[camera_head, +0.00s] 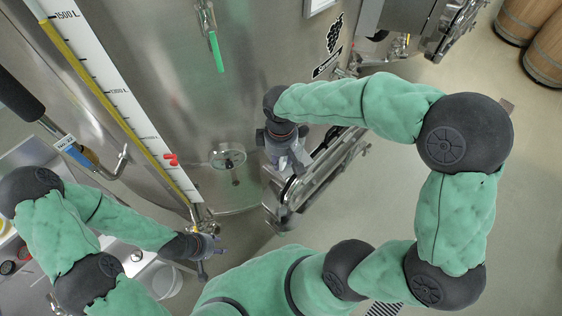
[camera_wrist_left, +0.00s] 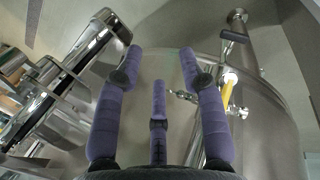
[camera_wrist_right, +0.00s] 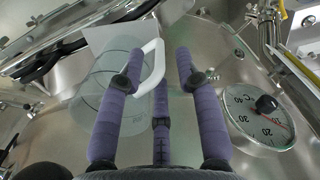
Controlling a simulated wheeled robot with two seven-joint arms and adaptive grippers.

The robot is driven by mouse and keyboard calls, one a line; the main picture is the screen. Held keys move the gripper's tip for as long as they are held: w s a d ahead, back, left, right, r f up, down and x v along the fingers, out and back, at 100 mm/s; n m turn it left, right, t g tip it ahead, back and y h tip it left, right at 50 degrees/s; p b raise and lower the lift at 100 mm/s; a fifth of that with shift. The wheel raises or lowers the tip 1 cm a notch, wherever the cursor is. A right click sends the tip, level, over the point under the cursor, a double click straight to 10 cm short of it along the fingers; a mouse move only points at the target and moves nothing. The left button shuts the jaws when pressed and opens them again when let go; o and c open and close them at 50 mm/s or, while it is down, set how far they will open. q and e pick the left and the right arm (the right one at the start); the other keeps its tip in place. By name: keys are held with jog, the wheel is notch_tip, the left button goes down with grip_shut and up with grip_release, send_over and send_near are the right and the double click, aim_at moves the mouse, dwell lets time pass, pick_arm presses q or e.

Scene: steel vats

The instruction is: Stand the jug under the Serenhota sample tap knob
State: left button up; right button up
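A clear jug with a white handle (camera_wrist_right: 152,65) shows beyond the fingers of my right gripper (camera_wrist_right: 160,75) in the right wrist view; its see-through body (camera_wrist_right: 100,95) is left of them. The fingers are spread; the handle appears between the left and middle fingers, contact unclear. In the head view my right gripper (camera_head: 288,158) points down beside the steel vat (camera_head: 185,60), right of the round dial (camera_head: 227,156). My left gripper (camera_head: 203,248) is open and empty near small valves (camera_head: 200,215) at the gauge's foot. I cannot tell which fitting is the sample tap knob.
A level gauge (camera_head: 125,100) with a yellow edge runs down the vat. A steel hatch frame (camera_head: 325,170) stands out close to my right gripper. A white bucket (camera_head: 160,280) is at lower left. Wooden barrels (camera_head: 530,20) stand far right.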

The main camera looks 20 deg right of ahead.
notch_tip(320, 180, up, 9)
jog(key=shift+b, duration=0.45)
